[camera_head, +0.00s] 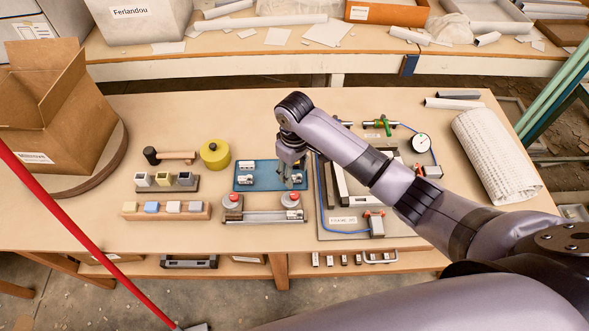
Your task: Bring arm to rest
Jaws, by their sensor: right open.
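My right arm comes in from the lower right and reaches over the middle of the wooden workbench (120,225). Its gripper (289,172) points down above the blue tray (245,183), at the tray's right part. The gripper is small in view and nothing shows clearly held between its fingers. Metal parts (246,168) lie in the tray, and I cannot tell whether the gripper touches any of them. My left gripper is not in view.
A fixture board (340,221) with a gauge (421,143) lies partly under my arm. A twin-knob metal fixture (262,216) stands in front of the tray. A cardboard box (55,105), a yellow round container (214,153) and a mallet (170,156) are left. A red pole (75,228) crosses the left side.

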